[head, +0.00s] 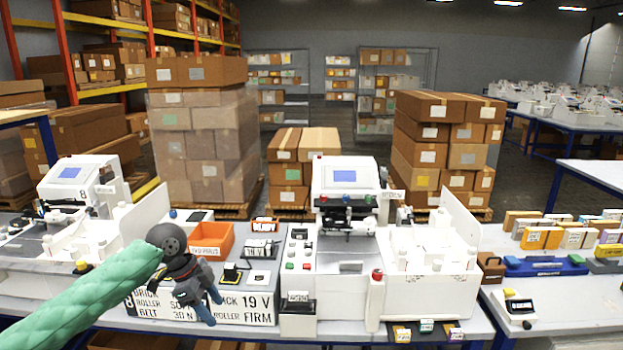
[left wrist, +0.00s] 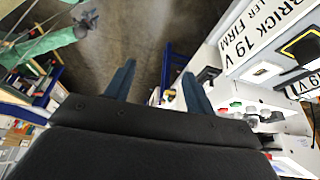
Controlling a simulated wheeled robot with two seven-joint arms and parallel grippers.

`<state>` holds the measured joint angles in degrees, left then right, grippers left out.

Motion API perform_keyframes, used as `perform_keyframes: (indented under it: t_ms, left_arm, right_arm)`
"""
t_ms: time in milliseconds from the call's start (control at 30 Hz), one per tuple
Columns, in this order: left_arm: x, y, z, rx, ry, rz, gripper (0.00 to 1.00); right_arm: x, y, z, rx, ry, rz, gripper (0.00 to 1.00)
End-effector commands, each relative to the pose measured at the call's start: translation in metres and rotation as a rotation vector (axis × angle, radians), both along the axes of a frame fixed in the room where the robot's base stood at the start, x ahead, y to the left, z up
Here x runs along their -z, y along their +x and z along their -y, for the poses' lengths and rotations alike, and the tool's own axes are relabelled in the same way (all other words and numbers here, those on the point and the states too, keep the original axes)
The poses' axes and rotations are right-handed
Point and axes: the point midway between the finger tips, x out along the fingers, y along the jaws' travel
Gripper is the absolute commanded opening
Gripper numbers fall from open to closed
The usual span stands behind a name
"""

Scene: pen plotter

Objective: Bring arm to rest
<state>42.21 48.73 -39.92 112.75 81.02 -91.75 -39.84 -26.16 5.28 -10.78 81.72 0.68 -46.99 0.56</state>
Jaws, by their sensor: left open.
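My left arm, in a green quilted sleeve, comes in from the lower left in the head view. Its left gripper (head: 208,308) hangs with dark fingers pointing down, in front of the white label board (head: 258,308) at the table's front edge. My right gripper does not show. The white plotter machine (head: 345,180) stands at the middle of the table, right of my left gripper.
An orange bin (head: 211,238) stands just behind my left gripper. A second white machine (head: 82,180) is at the left. A white tray unit (head: 432,258) is at the right. Boxes fill the back. The floor in front of the table edge looks clear.

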Motion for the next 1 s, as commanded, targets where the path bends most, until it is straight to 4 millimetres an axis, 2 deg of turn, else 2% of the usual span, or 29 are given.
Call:
perform_keyframes:
  t_ms: [267, 467, 733, 867, 1000]
  left_arm:
    - [0.042, 0.013, 0.011, -0.093, -0.028, 0.000, 0.54]
    - [0.093, 0.023, 0.020, -0.203, -0.054, -0.006, 0.54]
    - [0.206, 0.028, 0.034, -0.441, -0.091, -0.023, 0.54]
    - [0.264, 0.019, 0.038, -0.558, -0.099, -0.036, 0.54]
    - [0.329, 0.001, 0.039, -0.683, -0.095, -0.052, 0.54]
  right_arm:
    - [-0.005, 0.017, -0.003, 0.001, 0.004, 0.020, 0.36]
    - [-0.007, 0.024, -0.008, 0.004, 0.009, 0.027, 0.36]
    - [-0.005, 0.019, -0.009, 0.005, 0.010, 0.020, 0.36]
    - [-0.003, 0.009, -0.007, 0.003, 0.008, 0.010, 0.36]
    - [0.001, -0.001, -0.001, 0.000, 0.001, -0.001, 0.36]
